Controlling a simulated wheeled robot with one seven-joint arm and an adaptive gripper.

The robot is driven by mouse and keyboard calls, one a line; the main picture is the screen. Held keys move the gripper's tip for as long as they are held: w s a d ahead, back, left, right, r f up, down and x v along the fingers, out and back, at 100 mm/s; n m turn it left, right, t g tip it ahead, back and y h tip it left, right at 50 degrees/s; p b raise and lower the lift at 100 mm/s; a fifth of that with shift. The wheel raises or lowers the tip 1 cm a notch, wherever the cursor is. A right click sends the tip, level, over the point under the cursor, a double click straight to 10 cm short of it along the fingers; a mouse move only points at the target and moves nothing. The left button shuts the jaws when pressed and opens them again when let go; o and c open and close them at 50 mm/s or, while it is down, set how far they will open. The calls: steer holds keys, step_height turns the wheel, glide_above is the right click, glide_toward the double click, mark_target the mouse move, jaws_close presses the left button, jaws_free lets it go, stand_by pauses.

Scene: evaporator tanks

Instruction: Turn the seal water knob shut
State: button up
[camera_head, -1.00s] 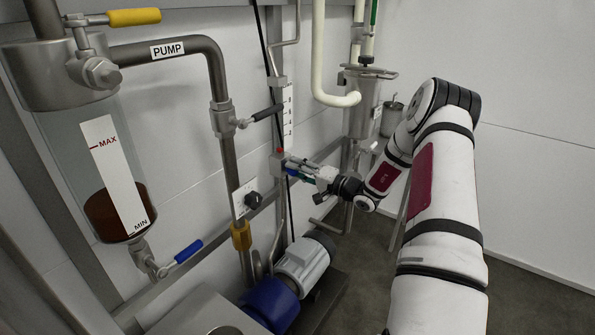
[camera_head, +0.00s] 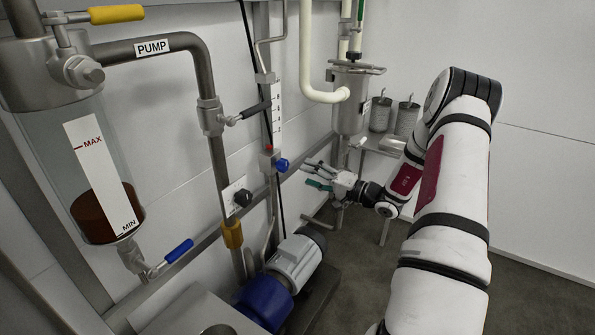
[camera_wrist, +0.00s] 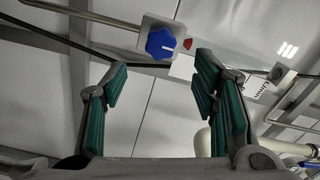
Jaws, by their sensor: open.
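A blue knob (camera_head: 283,164) sits on a small grey block (camera_head: 268,162) below the white flow scale; I take it for the seal water knob. In the wrist view the blue knob (camera_wrist: 160,43) faces me with a white pointer line, beyond the fingertips and roughly centred between them. My gripper (camera_head: 312,175) is open and empty, a short way to the right of the knob and apart from it. Its green-padded fingers (camera_wrist: 162,85) are spread wide in the wrist view. Nothing hides the knob.
A black knob (camera_head: 243,198) on a white plate is to the lower left. A black-handled valve (camera_head: 255,110) is above left. The motor (camera_head: 297,258) stands below, and a steel vessel (camera_head: 350,100) behind.

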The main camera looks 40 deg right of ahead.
steer(key=shift+v, duration=1.6)
